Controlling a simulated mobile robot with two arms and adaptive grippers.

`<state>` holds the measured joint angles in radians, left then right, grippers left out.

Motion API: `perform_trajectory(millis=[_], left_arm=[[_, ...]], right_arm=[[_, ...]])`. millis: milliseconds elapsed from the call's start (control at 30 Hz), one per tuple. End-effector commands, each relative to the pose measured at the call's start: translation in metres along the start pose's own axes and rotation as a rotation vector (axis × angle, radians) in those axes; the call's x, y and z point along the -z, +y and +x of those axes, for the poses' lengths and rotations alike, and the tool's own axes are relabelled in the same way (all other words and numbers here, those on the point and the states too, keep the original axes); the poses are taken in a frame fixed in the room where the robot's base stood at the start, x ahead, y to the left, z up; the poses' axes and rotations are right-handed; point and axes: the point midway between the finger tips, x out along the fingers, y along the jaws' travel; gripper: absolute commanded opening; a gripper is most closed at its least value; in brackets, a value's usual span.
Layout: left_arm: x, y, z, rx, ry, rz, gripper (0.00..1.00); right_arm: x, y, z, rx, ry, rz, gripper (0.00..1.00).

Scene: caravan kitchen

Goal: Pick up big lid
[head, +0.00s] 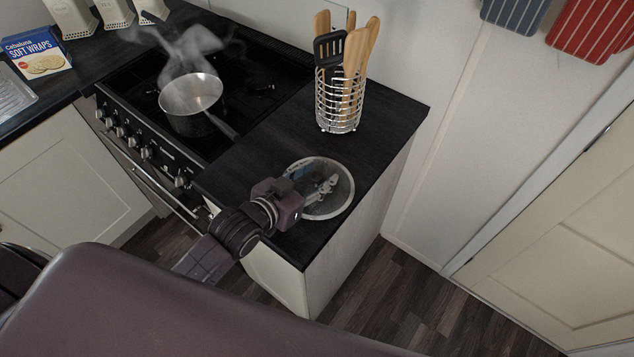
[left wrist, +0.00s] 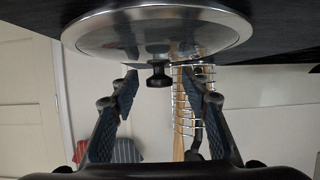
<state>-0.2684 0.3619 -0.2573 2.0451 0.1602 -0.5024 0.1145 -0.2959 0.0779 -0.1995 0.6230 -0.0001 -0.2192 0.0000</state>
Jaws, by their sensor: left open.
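The big lid (head: 338,205), round with a steel rim and a glassy centre, lies flat on the dark counter right of the stove. In the left wrist view the lid (left wrist: 110,38) fills the upper middle, with its dark knob (left wrist: 159,77) pointing down in the picture. My left gripper (head: 328,188) is over the lid and partly covers it. In the left wrist view its open fingers (left wrist: 160,88) stand on either side of the knob, with a visible gap on both sides. My right gripper is not in view.
A wire utensil holder (head: 340,100) with wooden tools and a black spatula stands behind the lid on the counter. A steaming saucepan (head: 192,95) sits on the stove (head: 130,90), its handle pointing towards the lid. The counter's edges are close to the lid.

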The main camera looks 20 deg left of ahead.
Motion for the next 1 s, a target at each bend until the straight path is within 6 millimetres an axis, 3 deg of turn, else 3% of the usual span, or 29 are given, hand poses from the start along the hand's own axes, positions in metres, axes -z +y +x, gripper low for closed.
perform_trajectory(millis=[167,567,1000], left_arm=[[0.0,0.0,0.0,-0.001,0.0,0.0,0.42],[0.0,0.0,0.0,0.0,0.0,0.0,0.0],[0.005,0.0,-0.001,0.0,0.005,0.0,0.0]], right_arm=[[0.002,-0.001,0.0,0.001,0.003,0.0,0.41],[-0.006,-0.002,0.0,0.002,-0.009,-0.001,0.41],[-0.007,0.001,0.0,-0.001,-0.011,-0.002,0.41]])
